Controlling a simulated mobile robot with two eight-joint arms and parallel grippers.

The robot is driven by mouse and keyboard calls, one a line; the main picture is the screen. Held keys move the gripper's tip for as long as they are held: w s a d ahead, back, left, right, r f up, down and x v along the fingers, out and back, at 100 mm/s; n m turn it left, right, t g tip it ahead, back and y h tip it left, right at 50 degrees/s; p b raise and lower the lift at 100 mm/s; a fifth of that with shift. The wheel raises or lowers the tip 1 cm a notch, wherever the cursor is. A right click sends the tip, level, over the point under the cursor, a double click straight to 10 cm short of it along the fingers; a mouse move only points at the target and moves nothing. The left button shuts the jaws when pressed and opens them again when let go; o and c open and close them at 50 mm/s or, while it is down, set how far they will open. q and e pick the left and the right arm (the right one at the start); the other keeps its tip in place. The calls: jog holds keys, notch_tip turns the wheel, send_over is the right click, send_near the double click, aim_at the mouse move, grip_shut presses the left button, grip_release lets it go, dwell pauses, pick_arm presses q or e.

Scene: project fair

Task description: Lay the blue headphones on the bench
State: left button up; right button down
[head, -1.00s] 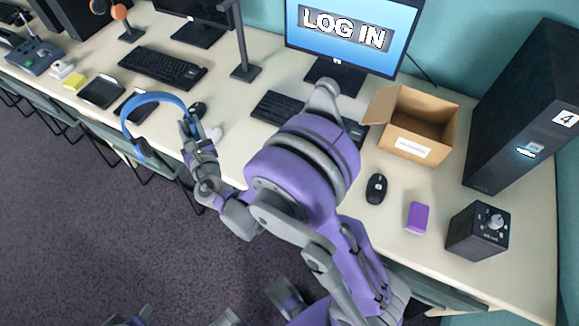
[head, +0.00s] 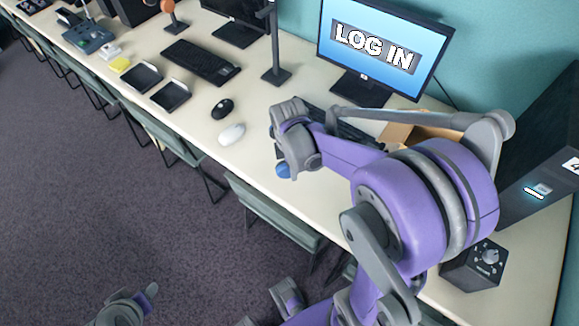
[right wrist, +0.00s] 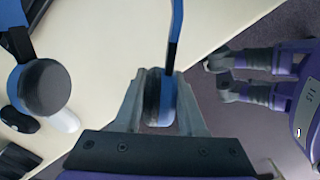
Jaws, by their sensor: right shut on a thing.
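My right gripper (head: 288,150) is over the front part of the pale bench (head: 254,104). In the right wrist view it (right wrist: 160,100) is shut on one ear cup of the blue headphones (right wrist: 176,22). The other ear cup, with a dark grey pad, hangs to the left in that view. In the head view only a small blue part of the headphones (head: 282,170) shows below the gripper; the rest is hidden. Whether they touch the bench I cannot tell. Part of my left arm is at the bottom left of the head view; its finger state is unclear.
A black mouse (head: 222,108) and a white mouse (head: 231,134) lie left of the right gripper. A keyboard (head: 345,122) and a monitor (head: 385,45) are behind it. A cardboard box (head: 396,134) is partly hidden by my arm. A chair (head: 275,212) stands at the bench's front edge.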

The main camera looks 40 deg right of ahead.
aim_at(289, 191)
jog(key=shift+s+a+r+y, duration=0.15)
jog(key=shift+a+r, duration=0.05)
jog(key=shift+a, duration=0.2)
jog(key=shift+s+a+r+y, duration=0.1)
jog(key=shift+a+r+y, duration=0.05)
jog(key=shift+a, duration=0.25)
jog(key=shift+f+b, duration=3.4)
jog(key=shift+f, duration=1.55)
jog(key=shift+c, duration=2)
grip_release()
notch_tip(289, 191, up, 11)
jog(key=shift+f+p, duration=0.1)
jog(key=shift+p, duration=0.7)
